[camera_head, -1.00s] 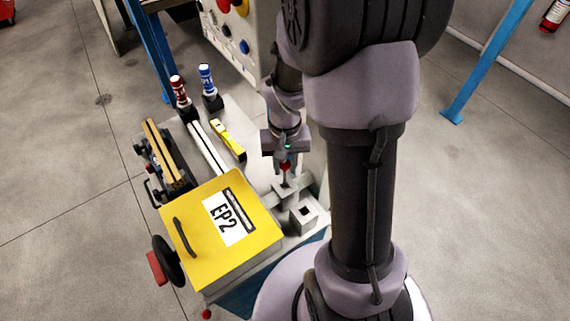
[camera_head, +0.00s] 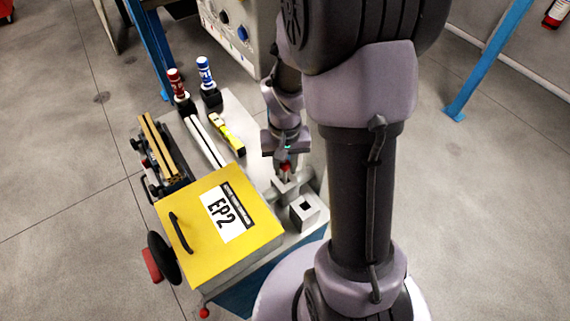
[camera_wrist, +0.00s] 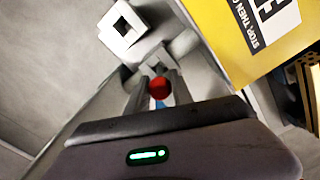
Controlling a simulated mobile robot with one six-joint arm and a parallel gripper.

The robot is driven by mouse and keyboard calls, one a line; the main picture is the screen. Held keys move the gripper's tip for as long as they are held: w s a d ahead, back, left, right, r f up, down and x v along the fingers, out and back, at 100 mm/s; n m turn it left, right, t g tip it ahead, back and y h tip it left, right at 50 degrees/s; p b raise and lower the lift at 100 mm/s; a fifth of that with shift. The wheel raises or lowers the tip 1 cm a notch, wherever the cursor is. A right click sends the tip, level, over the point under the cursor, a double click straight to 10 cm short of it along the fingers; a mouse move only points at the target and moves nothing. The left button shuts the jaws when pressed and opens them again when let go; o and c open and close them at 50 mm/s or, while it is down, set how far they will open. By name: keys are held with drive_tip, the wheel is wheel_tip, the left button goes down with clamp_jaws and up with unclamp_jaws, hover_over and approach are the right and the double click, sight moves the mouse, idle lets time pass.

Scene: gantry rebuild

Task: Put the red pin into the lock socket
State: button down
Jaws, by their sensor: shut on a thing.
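The red pin (camera_head: 286,168) shows as a small red head between the fingers of my gripper (camera_head: 284,166). In the wrist view its round red top (camera_wrist: 160,88) sits between my two fingertips (camera_wrist: 160,93), which are shut on it. The pin's shank is hidden. Directly below the pin is a grey bracket (camera_head: 284,187); whether the pin tip is inside it I cannot tell. A pale block with a dark square hole (camera_head: 303,219), which looks like a socket, stands in front of the bracket. It also shows at the wrist view's upper left (camera_wrist: 107,24).
A yellow box marked EP2 (camera_head: 190,215) stands left of the bracket. A yellow tool (camera_head: 228,134), a red marker (camera_head: 177,84) and a blue marker (camera_head: 206,74) are farther back on the bench (camera_head: 248,130). My arm hides the bench's right side.

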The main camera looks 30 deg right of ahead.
drive_tip(key=shift+f, duration=0.4)
drive_tip(key=shift+f+b, duration=0.95)
drive_tip(key=shift+b, duration=0.15)
drive_tip(key=c, duration=1)
unclamp_jaws()
drive_tip(key=shift+c, duration=0.2)
drive_tip(key=shift+o, duration=0.5)
drive_tip(key=o, duration=0.5)
drive_tip(key=shift+c, duration=0.2)
drive_tip(key=shift+r, duration=0.1)
